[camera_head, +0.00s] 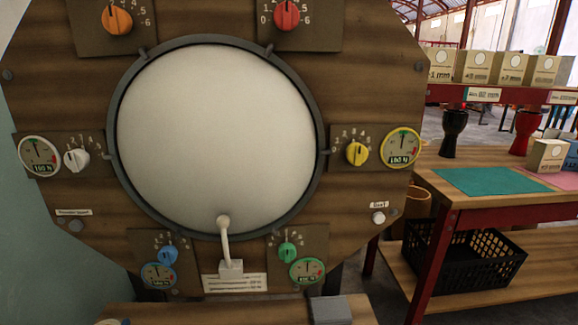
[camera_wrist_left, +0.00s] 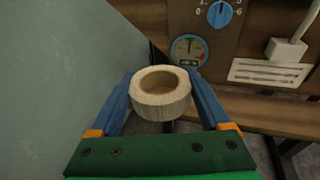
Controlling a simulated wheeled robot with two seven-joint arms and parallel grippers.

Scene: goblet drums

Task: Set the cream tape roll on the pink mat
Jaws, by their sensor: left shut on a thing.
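The cream tape roll (camera_wrist_left: 162,106) is between the two blue fingers of my left gripper (camera_wrist_left: 160,78) in the left wrist view. The gripper is shut on it, and the roll's open hole faces up toward the camera. The roll is held in front of the wooden drum panel, close to the wall on the left. In the head view only a small pale sliver shows at the bottom left edge, too little to be sure of. The pink mat (camera_head: 568,180) lies on the bench at the far right, partly cut off by the frame. My right gripper is not in view.
The big drum panel (camera_head: 75,110) with knobs and gauges fills the left and middle. A teal mat (camera_head: 490,181) lies left of the pink one. A cream box (camera_head: 546,156) stands by the pink mat. A black crate (camera_head: 465,255) sits below. A grey block (camera_head: 330,310) is on the front ledge.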

